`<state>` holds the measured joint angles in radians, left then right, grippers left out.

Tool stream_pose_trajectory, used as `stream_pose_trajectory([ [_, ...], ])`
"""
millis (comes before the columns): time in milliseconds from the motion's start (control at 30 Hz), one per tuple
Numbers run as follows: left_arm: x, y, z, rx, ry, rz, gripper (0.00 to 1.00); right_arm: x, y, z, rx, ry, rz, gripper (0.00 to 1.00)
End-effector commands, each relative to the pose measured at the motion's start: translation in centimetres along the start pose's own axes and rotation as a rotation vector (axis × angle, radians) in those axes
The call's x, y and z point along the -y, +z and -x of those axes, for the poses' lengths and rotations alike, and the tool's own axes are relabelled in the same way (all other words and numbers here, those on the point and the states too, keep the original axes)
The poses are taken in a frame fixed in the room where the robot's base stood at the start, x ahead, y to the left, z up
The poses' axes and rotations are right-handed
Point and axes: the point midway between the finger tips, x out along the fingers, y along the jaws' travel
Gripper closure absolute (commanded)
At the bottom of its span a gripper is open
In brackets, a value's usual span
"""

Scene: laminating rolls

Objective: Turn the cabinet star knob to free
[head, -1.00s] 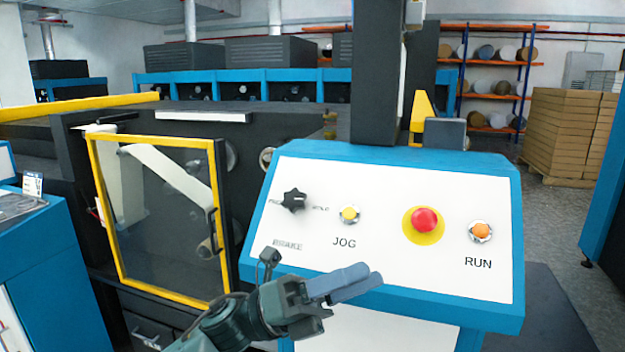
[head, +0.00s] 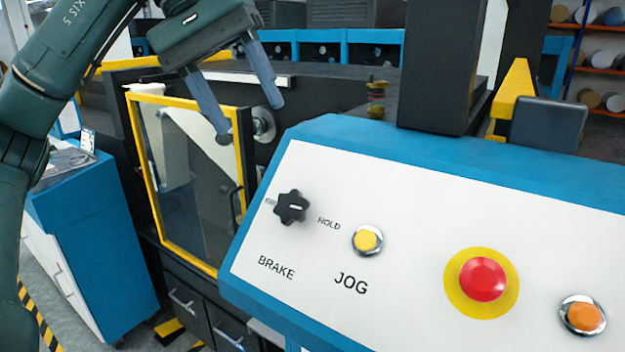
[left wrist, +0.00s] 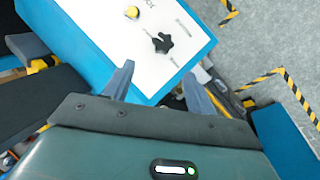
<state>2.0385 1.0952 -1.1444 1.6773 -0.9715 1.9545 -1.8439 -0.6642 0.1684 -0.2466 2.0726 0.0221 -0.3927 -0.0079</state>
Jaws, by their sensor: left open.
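The black star knob (head: 292,206) is at the left of the white sloping panel (head: 400,255), above the word BRAKE. HOLD is printed to its right; the label at its left is mostly hidden. A short pale mark shows on the knob's face, but I cannot tell for sure which label it points to. My left gripper (head: 250,120) is open and empty, above and left of the knob, apart from it. In the left wrist view the knob (left wrist: 162,42) shows beyond and between the open fingertips (left wrist: 158,73). My right gripper is not in view.
Right of the knob are the yellow JOG button (head: 367,240), the red stop button (head: 482,279) and an orange button (head: 582,315). A yellow-framed clear door (head: 190,190) stands left of the panel. A dark post (head: 438,65) rises behind it.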

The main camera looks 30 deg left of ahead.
Motion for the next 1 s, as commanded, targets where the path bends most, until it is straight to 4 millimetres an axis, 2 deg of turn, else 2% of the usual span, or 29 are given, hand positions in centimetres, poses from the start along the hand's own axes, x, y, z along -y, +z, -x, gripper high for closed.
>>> stream_pose_trajectory([
  [67,0.5,0.0,0.5,-0.017,-0.012,-0.007,0.43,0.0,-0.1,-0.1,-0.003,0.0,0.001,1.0],
  [167,0.7,0.1,-0.1,-0.019,-0.018,-0.01,0.43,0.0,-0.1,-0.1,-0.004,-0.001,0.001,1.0],
  [267,0.7,0.0,-1.6,-0.018,-0.017,-0.01,0.43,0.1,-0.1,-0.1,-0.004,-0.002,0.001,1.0],
  [700,0.7,-0.1,-10.2,-0.015,-0.014,-0.009,0.43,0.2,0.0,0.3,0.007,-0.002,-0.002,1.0],
  [833,0.7,-0.1,-11.7,-0.016,-0.014,-0.009,0.43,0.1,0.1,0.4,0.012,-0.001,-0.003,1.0],
  [1000,0.7,-0.1,-12.5,-0.017,-0.012,-0.009,0.43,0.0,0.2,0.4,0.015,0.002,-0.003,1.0],
])
